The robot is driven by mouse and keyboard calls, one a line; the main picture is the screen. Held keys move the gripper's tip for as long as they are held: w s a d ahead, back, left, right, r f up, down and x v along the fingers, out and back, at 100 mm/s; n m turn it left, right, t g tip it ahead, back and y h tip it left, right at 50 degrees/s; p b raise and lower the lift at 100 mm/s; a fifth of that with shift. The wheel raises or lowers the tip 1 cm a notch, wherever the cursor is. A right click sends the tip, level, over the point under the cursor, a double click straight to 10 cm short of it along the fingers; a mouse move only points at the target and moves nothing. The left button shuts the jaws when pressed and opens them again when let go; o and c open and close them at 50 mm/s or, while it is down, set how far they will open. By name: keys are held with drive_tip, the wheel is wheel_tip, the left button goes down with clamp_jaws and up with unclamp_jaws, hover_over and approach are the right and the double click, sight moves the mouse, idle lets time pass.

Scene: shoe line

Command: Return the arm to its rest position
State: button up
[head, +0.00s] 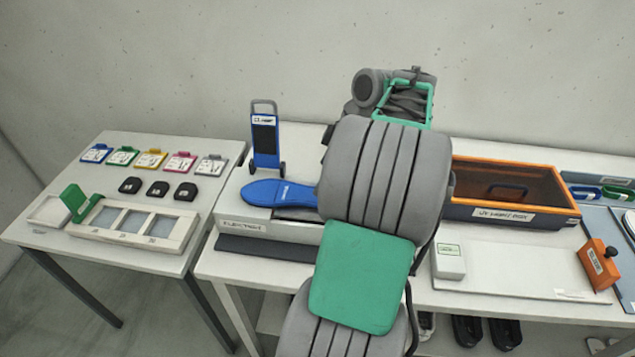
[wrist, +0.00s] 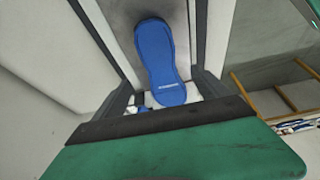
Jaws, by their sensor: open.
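My arm stands raised in the middle of the head view, its grey and green links in front of the bench. My gripper's jaws are hidden there behind the links. In the wrist view two grey fingers of my gripper (wrist: 165,95) stand wide apart at left and right, with nothing clamped between them. A blue sole-shaped plate (head: 281,193) lies on the white tester labelled like "ELECTRO" (head: 265,226); its narrow end runs behind my arm. The blue plate (wrist: 158,55) shows between the fingers in the wrist view, apart from them. Its distance is hard to judge.
A blue upright stand (head: 264,140) is behind the plate. An orange-rimmed box (head: 514,212) stands right of my arm, with a white box (head: 449,262) and an orange block (head: 598,265) in front. The left table (head: 150,256) holds coloured tags, black pieces and a tray.

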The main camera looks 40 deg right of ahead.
drive_tip(key=shift+s+r, duration=0.1)
drive_tip(key=shift+r, duration=0.2)
drive_tip(key=w+a+r+m+h, duration=0.1)
drive_tip(key=w+a+m+h, duration=0.2)
drive_tip(key=a, duration=2)
drive_tip(key=s+a+f+m, duration=0.2)
drive_tip(key=s+a+m, duration=0.2)
drive_tip(key=s+a, duration=0.1)
drive_tip(key=shift+s+a+f, duration=0.15)
drive_tip(key=shift+s+a, duration=0.15)
drive_tip(key=shift+a, duration=0.3)
